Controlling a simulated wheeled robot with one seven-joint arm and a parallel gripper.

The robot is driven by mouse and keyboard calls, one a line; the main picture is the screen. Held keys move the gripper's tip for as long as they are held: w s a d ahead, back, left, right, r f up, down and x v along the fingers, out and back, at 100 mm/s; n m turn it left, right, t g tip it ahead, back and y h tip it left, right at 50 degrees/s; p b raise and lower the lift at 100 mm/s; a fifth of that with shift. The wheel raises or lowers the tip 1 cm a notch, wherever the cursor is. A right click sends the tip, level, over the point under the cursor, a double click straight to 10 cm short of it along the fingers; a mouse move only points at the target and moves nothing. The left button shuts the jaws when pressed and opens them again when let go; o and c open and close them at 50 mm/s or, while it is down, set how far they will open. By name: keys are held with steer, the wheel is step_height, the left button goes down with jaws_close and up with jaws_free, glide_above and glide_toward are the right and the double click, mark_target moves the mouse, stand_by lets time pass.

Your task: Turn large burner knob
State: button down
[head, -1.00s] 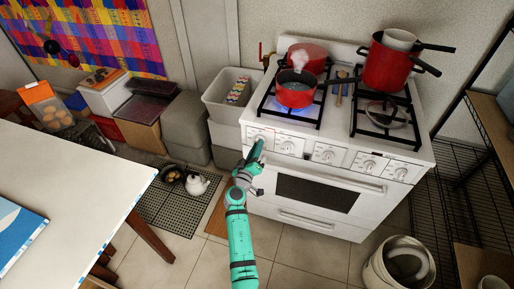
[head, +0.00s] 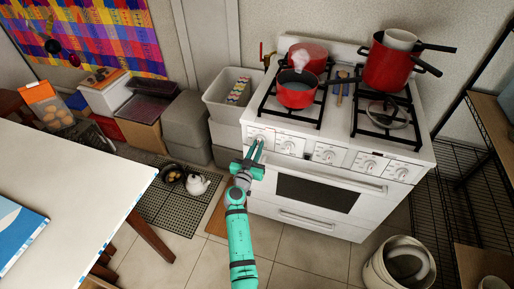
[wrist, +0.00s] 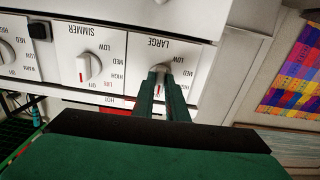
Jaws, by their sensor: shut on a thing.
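The white stove (head: 300,180) has a row of knobs along its front. The large burner knob (wrist: 160,69) sits on the panel marked LARGE, which appears upside down in the wrist view. It is the leftmost knob in the head view. My gripper (head: 258,142) reaches it from the front, with its two dark green fingers (wrist: 162,82) shut on the knob. The fingers hide most of the knob, so its pointer cannot be read. A red pot (head: 296,92) stands on the front left burner, with no flame visible beneath it.
The simmer knob (wrist: 89,67) is beside the gripped knob. Another red pot (head: 308,58), with white steam, and a stack of red pots (head: 387,66) stand at the back. A white table (head: 70,170) is at left.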

steer(key=shift+m, duration=0.3)
steer(key=c, duration=1.8)
jaws_free()
steer(key=shift+o, duration=0.2)
steer(key=v, duration=1)
steer(key=shift+s+a, duration=0.15)
steer(key=shift+s, duration=0.25)
